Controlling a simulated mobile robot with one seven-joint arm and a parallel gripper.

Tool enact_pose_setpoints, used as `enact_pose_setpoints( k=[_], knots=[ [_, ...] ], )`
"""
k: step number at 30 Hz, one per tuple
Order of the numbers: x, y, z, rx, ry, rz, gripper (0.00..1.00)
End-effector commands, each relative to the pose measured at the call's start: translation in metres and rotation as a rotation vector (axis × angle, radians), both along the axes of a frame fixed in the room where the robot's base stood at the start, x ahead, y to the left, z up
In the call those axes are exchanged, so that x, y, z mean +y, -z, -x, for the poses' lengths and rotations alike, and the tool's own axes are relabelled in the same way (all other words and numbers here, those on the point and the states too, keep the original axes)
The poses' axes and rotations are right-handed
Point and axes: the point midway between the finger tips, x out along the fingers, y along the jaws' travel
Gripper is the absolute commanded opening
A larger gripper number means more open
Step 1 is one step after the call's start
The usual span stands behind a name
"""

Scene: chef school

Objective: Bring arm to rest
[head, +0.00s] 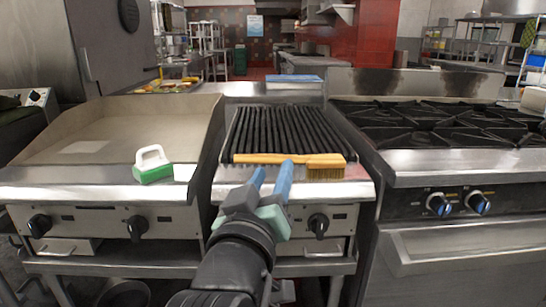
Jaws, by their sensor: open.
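My gripper (271,178) is at the lower middle of the head view, reaching up from the bottom edge. Its two blue fingers are spread apart, open, with nothing seen between them. Their tips lie in the picture right at the lower edge of a wooden-handled brush (289,159). The brush lies across the front of the black-barred grill (278,130), bristles at its right end. I cannot tell whether the fingertips touch the handle.
A green scrubber with a white handle (152,165) sits on the front of the flat griddle (120,130) at left. A stove with black burner grates (430,122) stands at right. Knobs (318,225) stick out below the grill. A blue-topped box (294,82) is behind the grill.

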Motion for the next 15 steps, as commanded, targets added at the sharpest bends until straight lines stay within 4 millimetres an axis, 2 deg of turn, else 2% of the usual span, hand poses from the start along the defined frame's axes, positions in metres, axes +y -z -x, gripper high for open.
enact_pose_setpoints(
  k=[1, 3, 5, 6, 8, 9, 11, 12, 15],
  knots=[
    [-0.002, -0.040, 0.015, -0.120, -0.042, -0.057, 0.45],
    [-0.002, -0.088, 0.040, -0.275, -0.108, -0.129, 0.45],
    [-0.003, -0.126, 0.066, -0.403, -0.168, -0.183, 0.45],
    [-0.003, -0.150, 0.086, -0.488, -0.209, -0.215, 0.45],
    [-0.004, -0.183, 0.118, -0.613, -0.273, -0.257, 0.45],
    [-0.004, -0.202, 0.142, -0.694, -0.317, -0.283, 0.45],
    [-0.005, -0.229, 0.180, -0.815, -0.387, -0.315, 0.45],
    [-0.003, -0.255, 0.171, -0.787, -0.379, -0.315, 0.45],
    [-0.003, -0.287, 0.168, -0.780, -0.376, -0.313, 0.45]
  ],
)
